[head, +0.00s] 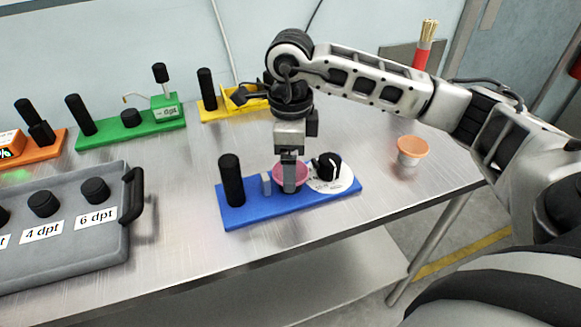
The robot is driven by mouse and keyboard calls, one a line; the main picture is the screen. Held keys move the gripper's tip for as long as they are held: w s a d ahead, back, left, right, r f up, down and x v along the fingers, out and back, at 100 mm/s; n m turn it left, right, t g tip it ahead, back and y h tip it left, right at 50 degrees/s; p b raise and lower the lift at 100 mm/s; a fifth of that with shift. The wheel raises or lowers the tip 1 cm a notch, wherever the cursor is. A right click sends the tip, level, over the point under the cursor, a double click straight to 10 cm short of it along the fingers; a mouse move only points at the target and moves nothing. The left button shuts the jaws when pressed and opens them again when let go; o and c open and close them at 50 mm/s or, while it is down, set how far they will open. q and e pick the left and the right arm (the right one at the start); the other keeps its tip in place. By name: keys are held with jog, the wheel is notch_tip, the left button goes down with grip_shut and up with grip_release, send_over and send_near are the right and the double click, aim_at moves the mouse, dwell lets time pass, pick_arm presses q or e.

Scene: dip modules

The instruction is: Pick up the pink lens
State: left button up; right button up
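The pink lens (279,171) is a round, cup-like pink piece on the blue base (244,218) near the table's front edge. My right gripper (289,184) points straight down over the lens, and its fingers overlap the lens and hide its middle. The fingers appear edge-on as one grey block, so I cannot tell whether they are open or closed on the lens. My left gripper is not in view.
The blue base also carries a black post (231,180), a small grey block (266,184) and a black knob on a white dial (327,167). An orange cup-like piece (412,147) stands to the right. A grey tray (70,235) with black knobs is at left. Green (140,133) and yellow (222,113) modules stand behind.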

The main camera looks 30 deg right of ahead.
jog(key=shift+f, duration=0.6)
jog(key=c, duration=1.1)
jog(key=shift+o, duration=0.2)
